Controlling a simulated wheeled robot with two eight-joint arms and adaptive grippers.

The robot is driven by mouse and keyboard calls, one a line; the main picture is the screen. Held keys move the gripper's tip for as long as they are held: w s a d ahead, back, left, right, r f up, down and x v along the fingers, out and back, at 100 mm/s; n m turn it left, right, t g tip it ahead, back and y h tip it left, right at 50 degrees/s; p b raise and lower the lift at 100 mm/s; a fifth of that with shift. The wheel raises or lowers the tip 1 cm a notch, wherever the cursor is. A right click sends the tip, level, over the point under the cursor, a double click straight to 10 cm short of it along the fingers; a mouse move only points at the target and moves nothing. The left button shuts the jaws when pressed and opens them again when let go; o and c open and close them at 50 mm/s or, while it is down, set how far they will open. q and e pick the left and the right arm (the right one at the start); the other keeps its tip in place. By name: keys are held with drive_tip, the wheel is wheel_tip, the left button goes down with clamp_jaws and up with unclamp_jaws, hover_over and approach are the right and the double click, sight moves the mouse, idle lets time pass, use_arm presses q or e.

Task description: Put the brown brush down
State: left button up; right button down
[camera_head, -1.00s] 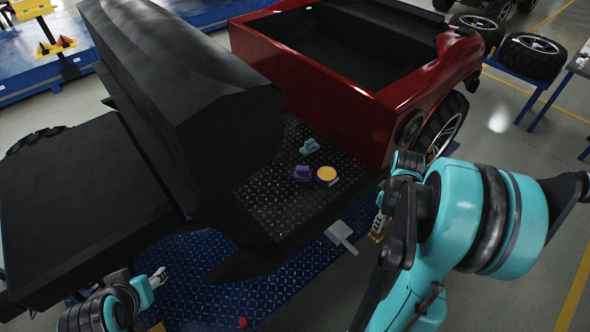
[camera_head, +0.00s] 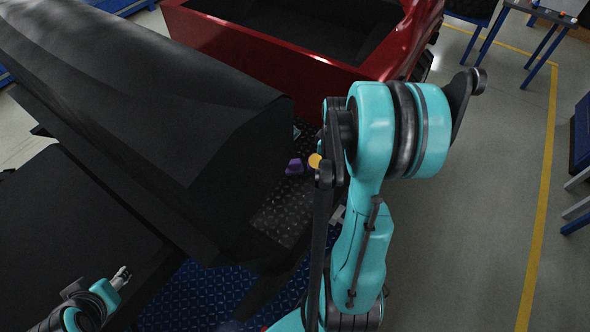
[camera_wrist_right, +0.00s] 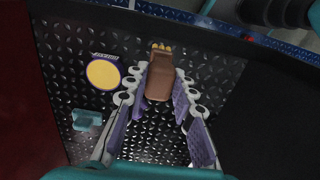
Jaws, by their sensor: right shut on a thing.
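The brown brush (camera_wrist_right: 158,84) shows in the right wrist view, with yellowish tips at its far end, over a dark diamond-plate surface (camera_wrist_right: 150,145). My right gripper (camera_wrist_right: 161,72) is shut on it, with the purple-padded fingers on either side. I cannot tell whether the brush touches the plate. In the head view my right arm hides this gripper and the brush. My left gripper (camera_head: 121,276) is at the lower left of the head view, away from the brush; its finger opening is too small to judge.
A yellow disc (camera_wrist_right: 103,74) and a teal object (camera_wrist_right: 87,120) lie left of the brush in the wrist view. A red vehicle body (camera_head: 270,45) and a large black panel (camera_head: 150,110) border the plate.

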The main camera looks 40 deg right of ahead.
drive_tip(key=w+f, duration=0.3)
drive_tip(key=w+a+f+b, duration=0.1)
drive_tip(key=w+f, duration=0.2)
drive_tip(key=w+a+f+b, duration=0.1)
drive_tip(key=w+f, duration=0.2)
drive_tip(key=shift+f, duration=0.35)
drive_tip(key=shift+r, duration=0.1)
drive_tip(key=shift+s, duration=0.1)
drive_tip(key=c, duration=1.3)
unclamp_jaws()
drive_tip(key=shift+b, duration=0.3)
